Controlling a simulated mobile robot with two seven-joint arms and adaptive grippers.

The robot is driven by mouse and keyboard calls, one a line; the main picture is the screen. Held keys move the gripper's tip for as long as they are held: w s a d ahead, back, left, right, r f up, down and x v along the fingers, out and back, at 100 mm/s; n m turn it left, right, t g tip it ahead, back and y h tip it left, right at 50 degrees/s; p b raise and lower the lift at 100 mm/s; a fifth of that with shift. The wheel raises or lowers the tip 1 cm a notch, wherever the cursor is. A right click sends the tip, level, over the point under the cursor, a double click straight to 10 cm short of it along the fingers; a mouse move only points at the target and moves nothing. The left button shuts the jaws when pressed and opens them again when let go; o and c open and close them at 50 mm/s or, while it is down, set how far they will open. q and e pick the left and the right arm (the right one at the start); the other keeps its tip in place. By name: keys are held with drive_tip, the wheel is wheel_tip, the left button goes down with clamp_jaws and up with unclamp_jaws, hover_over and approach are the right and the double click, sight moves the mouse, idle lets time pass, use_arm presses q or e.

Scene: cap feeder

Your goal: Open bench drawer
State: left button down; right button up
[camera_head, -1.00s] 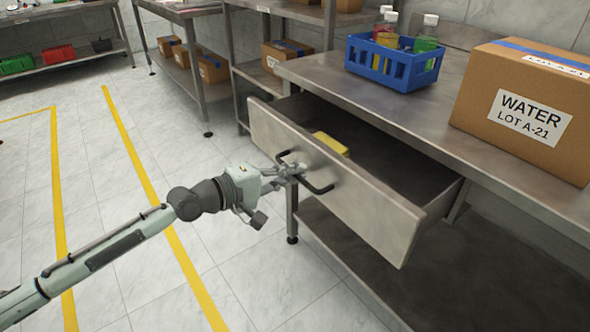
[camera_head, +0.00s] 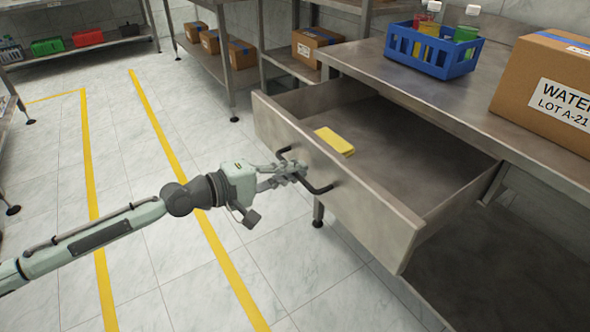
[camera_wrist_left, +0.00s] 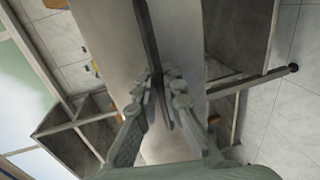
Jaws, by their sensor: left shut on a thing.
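The bench drawer (camera_head: 375,212) is a grey metal drawer pulled well out from under the bench top (camera_head: 410,88). A yellow block (camera_head: 334,142) lies inside it near the front panel. A dark bar handle (camera_head: 316,188) is fixed across the drawer front. My left gripper (camera_head: 292,172) is shut on the handle near its middle. In the left wrist view the fingers of my left gripper (camera_wrist_left: 160,95) sit on both sides of the dark handle bar (camera_wrist_left: 150,50). My right gripper is in neither view.
A blue crate (camera_head: 432,52) with several bottles and a cardboard box labelled WATER (camera_head: 545,90) stand on the bench top. A shelf with boxes (camera_head: 318,42) stands behind. The tiled floor (camera_head: 180,260) left of the drawer is clear, with yellow lines.

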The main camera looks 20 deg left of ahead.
use_arm(q)
drive_tip(key=c, duration=1.6)
unclamp_jaws()
drive_tip(key=shift+v, duration=6)
drive_tip(key=shift+f, duration=0.1)
